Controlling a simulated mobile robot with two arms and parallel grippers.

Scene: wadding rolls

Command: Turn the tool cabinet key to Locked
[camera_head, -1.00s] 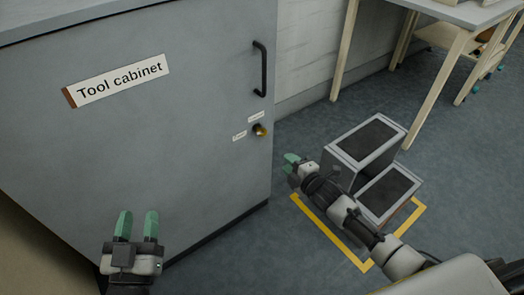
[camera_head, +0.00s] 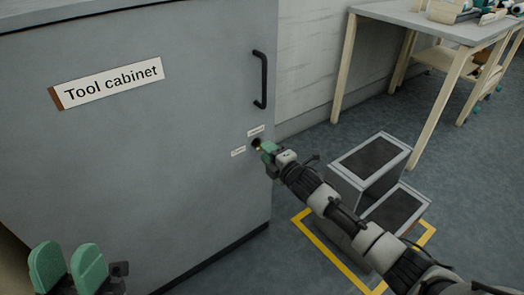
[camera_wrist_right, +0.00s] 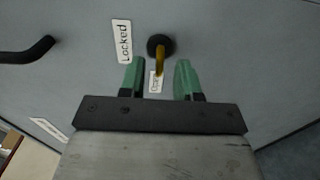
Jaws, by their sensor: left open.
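The grey tool cabinet (camera_head: 150,150) fills the left of the head view. Its brass key (camera_wrist_right: 160,63) sits in a dark round lock (camera_wrist_right: 160,42) in the right wrist view. A label reading "Locked" (camera_wrist_right: 122,41) is left of the lock; a smaller label (camera_wrist_right: 156,82), probably "Open", is partly hidden below the key. My right gripper (camera_head: 266,148) is at the lock. In the wrist view its green fingers (camera_wrist_right: 160,68) are apart, one on each side of the key, with gaps visible. My left gripper (camera_head: 68,262) is open and empty at the lower left.
A black handle (camera_head: 261,80) stands out from the cabinet above the lock. A grey two-step stool (camera_head: 372,160) stands beneath my right arm, inside yellow floor tape (camera_head: 335,262). A table (camera_head: 440,22) is at the back right.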

